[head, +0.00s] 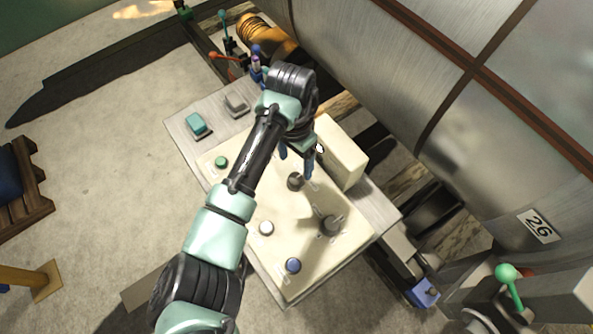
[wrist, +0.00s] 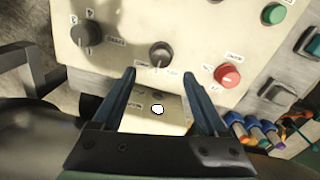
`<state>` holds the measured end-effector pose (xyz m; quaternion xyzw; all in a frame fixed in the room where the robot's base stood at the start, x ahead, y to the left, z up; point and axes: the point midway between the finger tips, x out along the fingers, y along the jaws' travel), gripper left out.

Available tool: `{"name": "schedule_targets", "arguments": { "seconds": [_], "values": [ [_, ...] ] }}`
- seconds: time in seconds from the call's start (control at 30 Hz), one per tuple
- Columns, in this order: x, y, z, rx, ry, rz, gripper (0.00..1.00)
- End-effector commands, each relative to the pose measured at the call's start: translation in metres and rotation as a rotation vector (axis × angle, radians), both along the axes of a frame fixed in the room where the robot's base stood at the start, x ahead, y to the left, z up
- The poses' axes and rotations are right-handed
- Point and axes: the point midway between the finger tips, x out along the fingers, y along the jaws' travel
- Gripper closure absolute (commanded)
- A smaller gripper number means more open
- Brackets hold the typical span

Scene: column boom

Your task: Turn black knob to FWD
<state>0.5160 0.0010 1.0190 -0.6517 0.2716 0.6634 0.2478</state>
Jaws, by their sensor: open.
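Two dark knobs stand on the cream control panel (head: 245,205). The smaller knob (head: 296,181) has a silver ring and lies just beyond my fingertips; it also shows in the wrist view (wrist: 160,55), between and ahead of the fingers. The larger dark grey knob (head: 331,225) sits further along the panel and shows at upper left in the wrist view (wrist: 86,34).
A red button (wrist: 227,75) is right of the fingers in the wrist view. Green (head: 221,162), white (head: 266,228) and blue (head: 293,265) buttons are on the panel. A raised cream box (head: 342,158) borders my gripper. A large metal cylinder (head: 440,100) stands at right.

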Motion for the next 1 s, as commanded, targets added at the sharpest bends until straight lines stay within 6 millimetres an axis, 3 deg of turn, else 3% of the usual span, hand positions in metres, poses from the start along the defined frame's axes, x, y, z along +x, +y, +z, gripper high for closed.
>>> {"name": "schedule_targets", "arguments": {
  "seconds": [0.2,0.33,0.5,0.8,1.0],
  "values": [
    [-0.002,-0.001,-0.044,0.001,0.003,0.000,0.24],
    [-0.001,-0.002,-0.062,-0.001,0.001,0.000,0.24],
    [-0.001,-0.002,-0.072,-0.001,-0.002,-0.001,0.24],
    [-0.001,-0.003,-0.074,-0.001,-0.004,-0.001,0.24],
    [-0.001,-0.003,-0.074,-0.001,-0.004,-0.001,0.60]
  ]
}}
